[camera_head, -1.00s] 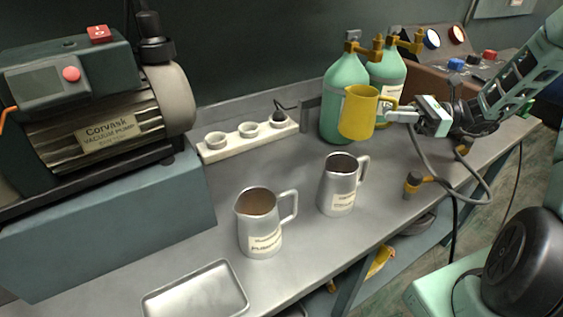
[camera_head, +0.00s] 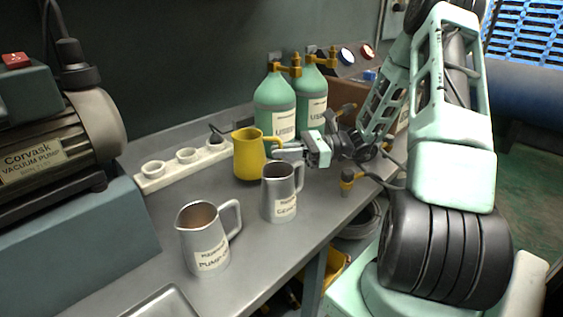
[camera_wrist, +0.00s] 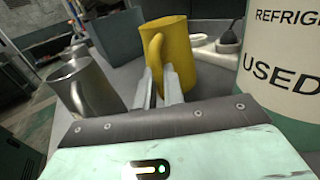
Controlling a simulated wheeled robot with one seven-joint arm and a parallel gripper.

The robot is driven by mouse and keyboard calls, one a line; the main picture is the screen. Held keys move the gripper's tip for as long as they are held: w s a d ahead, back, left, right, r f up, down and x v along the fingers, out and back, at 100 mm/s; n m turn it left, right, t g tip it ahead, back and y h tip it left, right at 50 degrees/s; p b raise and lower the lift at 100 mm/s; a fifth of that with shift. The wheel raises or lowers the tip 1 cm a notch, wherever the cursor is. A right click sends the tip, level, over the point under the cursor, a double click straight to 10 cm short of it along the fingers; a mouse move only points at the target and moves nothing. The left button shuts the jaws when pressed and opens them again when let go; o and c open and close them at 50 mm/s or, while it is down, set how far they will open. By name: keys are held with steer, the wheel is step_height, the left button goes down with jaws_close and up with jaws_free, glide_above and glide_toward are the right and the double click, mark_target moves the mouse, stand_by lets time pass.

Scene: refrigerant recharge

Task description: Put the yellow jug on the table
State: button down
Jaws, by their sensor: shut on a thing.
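The yellow jug (camera_head: 249,155) is upright over the grey table (camera_head: 160,222), behind the nearer metal jugs and in front of the green cylinders. In the head view its base looks at or very near the tabletop; I cannot tell whether it touches. My gripper (camera_head: 279,150) reaches in from the right and is shut on the jug's handle. In the wrist view the yellow jug (camera_wrist: 176,58) stands ahead, with the gripper fingers (camera_wrist: 160,84) at its handle.
Two metal jugs (camera_head: 281,190) (camera_head: 205,238) stand close in front. Green cylinders (camera_head: 275,105) stand behind. A white socket strip (camera_head: 187,165) lies to the left, and a vacuum pump (camera_head: 60,140) stands farther left. A metal tray (camera_head: 160,303) lies at the front edge.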

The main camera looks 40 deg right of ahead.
steer(key=shift+f, duration=1.2)
steer(key=shift+f, duration=0.1)
steer(key=c, duration=1.5)
jaws_free()
steer(key=shift+s+d, duration=0.1)
steer(key=shift+d, duration=0.1)
steer(key=v, duration=0.7)
steer(key=shift+d, duration=0.1)
